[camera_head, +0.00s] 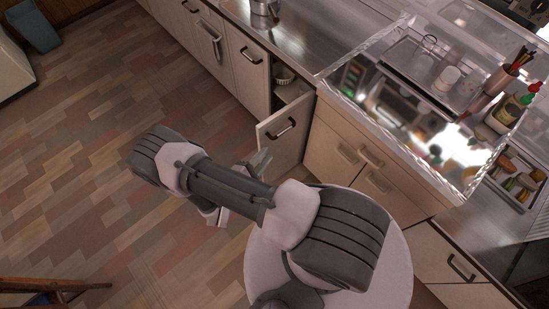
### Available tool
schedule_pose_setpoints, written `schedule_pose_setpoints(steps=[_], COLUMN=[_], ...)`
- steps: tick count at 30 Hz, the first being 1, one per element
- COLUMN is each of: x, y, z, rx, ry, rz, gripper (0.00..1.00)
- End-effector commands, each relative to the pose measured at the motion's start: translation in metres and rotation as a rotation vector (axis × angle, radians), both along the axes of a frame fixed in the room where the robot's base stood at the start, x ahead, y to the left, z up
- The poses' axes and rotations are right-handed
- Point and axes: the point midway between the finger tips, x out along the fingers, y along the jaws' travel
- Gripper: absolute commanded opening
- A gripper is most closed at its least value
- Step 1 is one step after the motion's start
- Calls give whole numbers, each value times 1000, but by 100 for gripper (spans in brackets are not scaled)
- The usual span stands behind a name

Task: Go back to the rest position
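My arm (225,190) is folded over the floor in front of the counter, with its elbow to the left. My gripper is mostly hidden under the arm. Small grey and white parts that may belong to it show on either side of the arm, below the open cabinet door (285,133). I cannot tell whether its fingers are open or shut. No held object is visible.
The cabinet door stands ajar close to my arm, with white dishes (284,76) inside. A wooden chair part (45,285) is at bottom left. The floor (90,150) at left is clear.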

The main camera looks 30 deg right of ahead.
Motion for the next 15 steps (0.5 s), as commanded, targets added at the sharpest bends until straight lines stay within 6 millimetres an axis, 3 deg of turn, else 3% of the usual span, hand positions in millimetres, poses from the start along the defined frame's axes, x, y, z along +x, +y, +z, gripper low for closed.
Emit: schedule_pose_setpoints(steps=[15], x=[3], y=[8], z=[4], rx=[0], ry=[1], rz=[-7], gripper=[22])
